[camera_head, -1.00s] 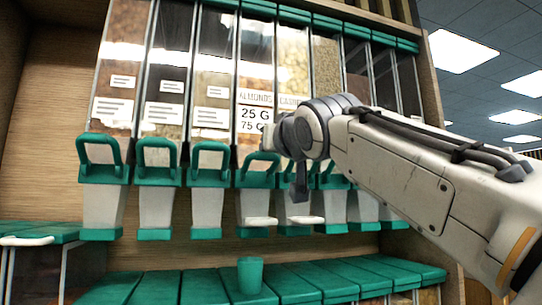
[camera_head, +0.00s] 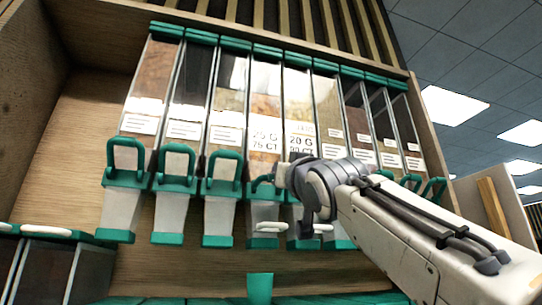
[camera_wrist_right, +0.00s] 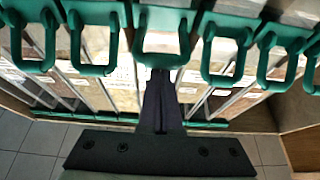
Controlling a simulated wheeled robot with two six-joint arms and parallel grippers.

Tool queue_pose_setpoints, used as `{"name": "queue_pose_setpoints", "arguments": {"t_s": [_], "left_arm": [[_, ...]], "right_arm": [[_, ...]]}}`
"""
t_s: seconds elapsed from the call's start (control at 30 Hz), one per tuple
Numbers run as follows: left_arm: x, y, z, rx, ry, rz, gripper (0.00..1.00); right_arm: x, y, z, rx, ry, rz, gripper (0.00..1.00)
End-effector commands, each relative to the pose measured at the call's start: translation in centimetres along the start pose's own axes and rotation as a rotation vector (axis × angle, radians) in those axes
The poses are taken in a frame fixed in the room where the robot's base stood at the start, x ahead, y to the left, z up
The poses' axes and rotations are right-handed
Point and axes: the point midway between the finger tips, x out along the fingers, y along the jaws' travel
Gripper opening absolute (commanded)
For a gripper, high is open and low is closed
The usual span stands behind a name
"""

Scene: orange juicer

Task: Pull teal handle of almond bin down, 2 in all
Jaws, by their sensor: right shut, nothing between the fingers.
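The almond bin (camera_head: 265,105), a clear upright chute labelled 25 G / 75 CT, stands in the row in the head view. Its teal handle (camera_head: 262,182) sits lower and flatter than the upright handles to its left. My right gripper (camera_head: 285,178) is at this handle's right side, its fingertips partly hidden by the wrist. In the right wrist view my shut dark fingers (camera_wrist_right: 162,76) point at a teal handle loop (camera_wrist_right: 163,50) in the middle, with their tips at its lower bar. I cannot tell whether they touch it. My left gripper is out of view.
Other bins with teal handles (camera_head: 222,170) stand close on both sides. A teal cup (camera_head: 259,287) stands below the almond bin's spout. A wooden cabinet wall (camera_head: 40,140) bounds the left. Covered bins (camera_head: 30,232) stand at lower left.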

Motion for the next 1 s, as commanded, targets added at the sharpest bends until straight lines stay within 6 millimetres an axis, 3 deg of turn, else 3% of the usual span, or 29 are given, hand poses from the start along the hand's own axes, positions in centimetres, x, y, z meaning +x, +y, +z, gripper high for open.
{"name": "queue_pose_setpoints", "arguments": {"t_s": [0.03, 0.57, 1.0], "left_arm": [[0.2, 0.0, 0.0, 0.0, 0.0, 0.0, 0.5], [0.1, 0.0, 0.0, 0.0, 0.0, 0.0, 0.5], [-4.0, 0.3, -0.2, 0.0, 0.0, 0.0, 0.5]], "right_arm": [[0.2, 0.1, 1.1, -0.002, -0.021, 0.003, 0.0], [0.3, 0.1, 1.0, -0.003, -0.023, 0.004, 0.0], [1.5, 0.6, -3.8, -0.005, -0.012, 0.008, 0.0]]}}
